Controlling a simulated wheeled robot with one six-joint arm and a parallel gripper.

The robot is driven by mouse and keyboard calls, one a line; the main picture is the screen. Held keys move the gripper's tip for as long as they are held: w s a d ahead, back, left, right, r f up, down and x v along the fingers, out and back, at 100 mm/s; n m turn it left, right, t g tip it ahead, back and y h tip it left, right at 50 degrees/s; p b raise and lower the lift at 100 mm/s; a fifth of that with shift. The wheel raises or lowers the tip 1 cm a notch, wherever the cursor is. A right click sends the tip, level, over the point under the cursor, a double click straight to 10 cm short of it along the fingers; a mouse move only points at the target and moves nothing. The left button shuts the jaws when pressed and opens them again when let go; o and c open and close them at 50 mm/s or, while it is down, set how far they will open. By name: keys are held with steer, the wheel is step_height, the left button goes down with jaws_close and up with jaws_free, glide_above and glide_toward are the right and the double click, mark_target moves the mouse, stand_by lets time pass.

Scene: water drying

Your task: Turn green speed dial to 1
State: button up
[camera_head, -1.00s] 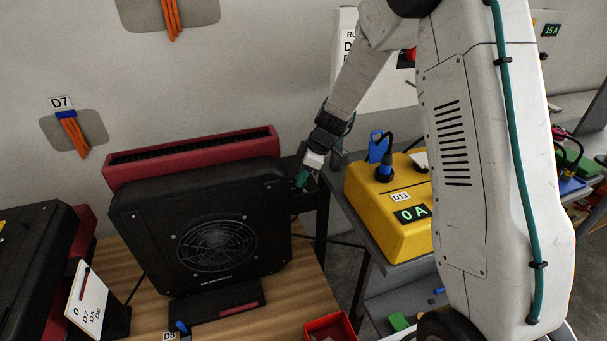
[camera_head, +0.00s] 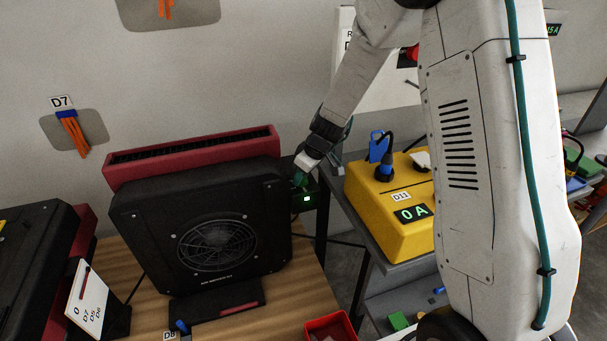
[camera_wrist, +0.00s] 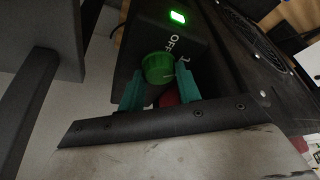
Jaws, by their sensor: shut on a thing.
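The green speed dial (camera_wrist: 158,68) sits on the black control box (camera_wrist: 150,32) on the side of the black fan unit (camera_head: 215,225). In the wrist view the white marks "OFF" and "1" show beside the dial, and a green light (camera_wrist: 177,16) is lit above them. My gripper (camera_wrist: 159,88) has its two teal fingers on either side of the dial, shut on it. In the head view my gripper (camera_head: 300,180) is at the right side of the fan unit, and the dial is mostly hidden there.
A yellow box (camera_head: 385,215) reading "0 A" stands on a grey shelf to the right. A red bin (camera_head: 331,326) is at the table's front edge. A second black unit (camera_head: 35,250) and a white card (camera_head: 87,297) are at the left.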

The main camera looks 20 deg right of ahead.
steer(key=o, duration=1)
steer(key=shift+c, duration=0.2)
steer(key=shift+r, duration=0.1)
steer(key=v, duration=0.7)
steer(key=shift+s+r, duration=0.2)
steer(key=shift+r, duration=0.05)
